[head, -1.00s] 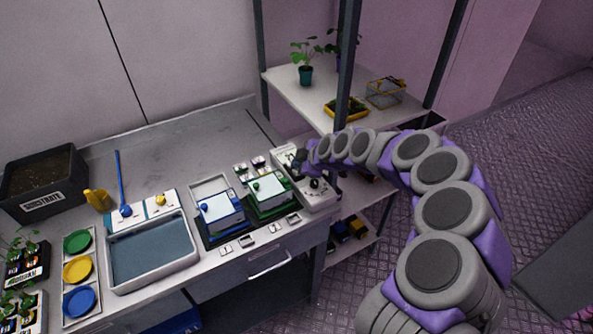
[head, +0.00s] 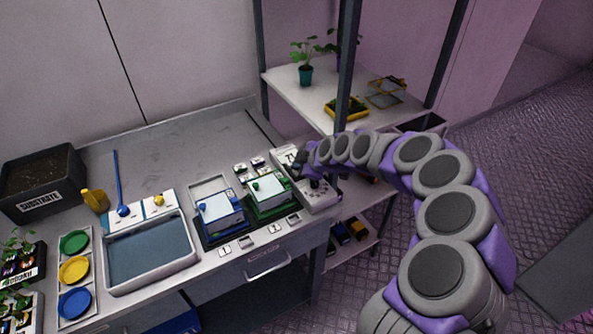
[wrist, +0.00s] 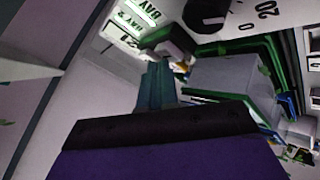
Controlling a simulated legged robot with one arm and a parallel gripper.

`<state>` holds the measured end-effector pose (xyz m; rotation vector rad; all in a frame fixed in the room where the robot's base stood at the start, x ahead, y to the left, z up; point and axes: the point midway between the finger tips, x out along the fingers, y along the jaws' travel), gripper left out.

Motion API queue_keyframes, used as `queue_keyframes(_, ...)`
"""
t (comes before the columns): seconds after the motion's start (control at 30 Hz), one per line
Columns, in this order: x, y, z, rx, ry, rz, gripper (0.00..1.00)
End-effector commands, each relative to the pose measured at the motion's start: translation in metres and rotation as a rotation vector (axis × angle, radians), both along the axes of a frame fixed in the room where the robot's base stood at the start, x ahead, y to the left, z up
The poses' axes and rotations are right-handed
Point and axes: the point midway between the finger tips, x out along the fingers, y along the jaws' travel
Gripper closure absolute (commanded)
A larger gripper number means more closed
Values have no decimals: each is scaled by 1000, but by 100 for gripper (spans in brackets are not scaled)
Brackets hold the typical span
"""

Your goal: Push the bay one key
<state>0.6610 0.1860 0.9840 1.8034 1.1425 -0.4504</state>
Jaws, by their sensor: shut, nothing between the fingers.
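A white control box (head: 318,196) with a dark knob stands at the right end of the bench. Its upper key panel (head: 285,157) is partly behind my gripper (head: 300,161). In the wrist view, the key panel (wrist: 128,22) has green-lit labels; one reads "BAY 2", and another "BAY" label is cut off at the top edge. The bay one key cannot be clearly made out. My gripper (wrist: 158,82) is shut and empty, with its tip close to the panel. I cannot tell whether it touches a key.
A black dial (wrist: 205,14) with numbers is beside the panel in the wrist view. A green-based box (head: 268,194) and a blue-based box (head: 219,211) stand left of the control box. A dark shelf post (head: 347,75) rises just behind my arm.

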Motion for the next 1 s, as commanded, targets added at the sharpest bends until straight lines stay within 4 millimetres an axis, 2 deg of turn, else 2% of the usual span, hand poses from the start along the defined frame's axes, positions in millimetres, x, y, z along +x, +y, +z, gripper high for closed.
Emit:
queue_keyframes(0.33, 0, 0, -1, 0, 1, 1, 100)
queue_keyframes(0.63, 0, 0, 10, 1, 1, 0, 100)
queue_keyframes(1.0, 0, 0, 12, 0, 1, 1, 100)
